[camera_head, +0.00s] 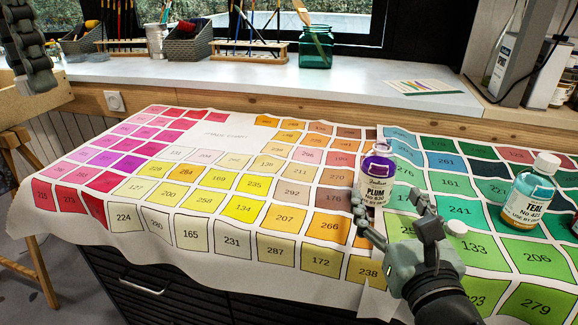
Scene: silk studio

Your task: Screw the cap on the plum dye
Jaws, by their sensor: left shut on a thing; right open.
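The plum dye bottle (374,181) stands upright on the colour chart, with a white label and purple dye showing at its uncapped neck. My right gripper (388,208) is open just in front of it, one finger at the bottle's left and one at its right; I cannot tell if they touch it. My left gripper (38,78) is at the top left, far from the bottle and partly cut off by the frame. It is shut; what it holds is hidden.
A capped teal dye bottle (528,195) stands at the right. The chart cloth (225,131) covers the table and hangs over its front. A grey sill (230,74) behind holds baskets, brush racks and a green jar (315,48). A wooden stand (22,104) is under my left gripper.

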